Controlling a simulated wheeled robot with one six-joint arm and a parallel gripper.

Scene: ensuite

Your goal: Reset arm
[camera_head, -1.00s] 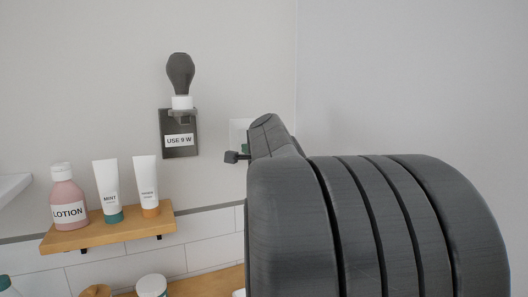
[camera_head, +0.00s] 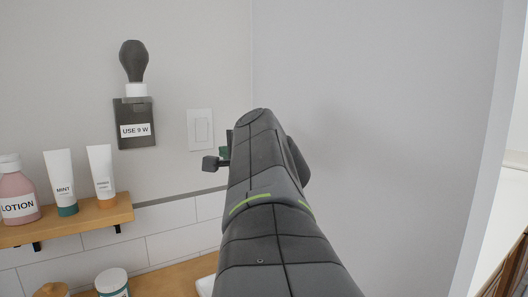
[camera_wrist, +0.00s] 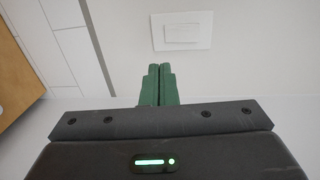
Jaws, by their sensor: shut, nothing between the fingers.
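My gripper (camera_wrist: 159,84) shows in the wrist view as two green fingers side by side, shut and empty. They point toward a white wall switch plate (camera_wrist: 182,34), apart from it as far as I can tell. The switch plate (camera_head: 200,130) is on the wall just left of and above my arm.
A dark bulb (camera_head: 134,62) sits in a wall holder labelled "USE 9 W" (camera_head: 135,130). A wooden shelf (camera_head: 75,222) holds a pink lotion bottle (camera_head: 17,192) and two white tubes (camera_head: 60,180). A jar (camera_head: 112,284) stands below. The wall on the right is bare.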

